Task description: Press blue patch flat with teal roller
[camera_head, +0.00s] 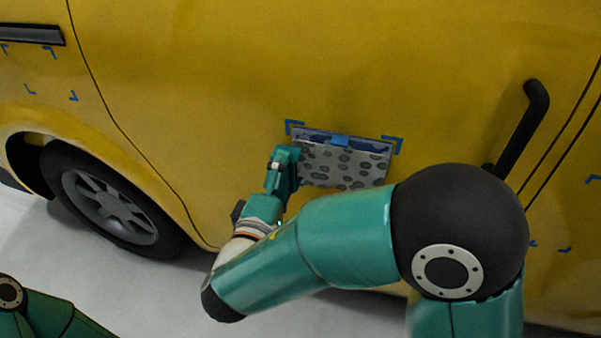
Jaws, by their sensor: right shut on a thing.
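A patch (345,166), grey with dark round spots, lies against the yellow van's side panel. A blue strip shows along its top edge, with a small bright blue piece (340,141) at the middle. Blue corner marks frame its top corners. My right gripper (279,172) is at the patch's left edge, shut on a teal thing that appears to be the teal roller (292,160). Its fingers are small and partly hidden, and I cannot tell whether the roller touches the patch. My right forearm covers the area below the patch. My left gripper is out of view.
The yellow van (220,80) fills most of the view, with a wheel (112,205) at left. A black handle (524,125) stands out at right. Other blue corner marks show at far left and lower right.

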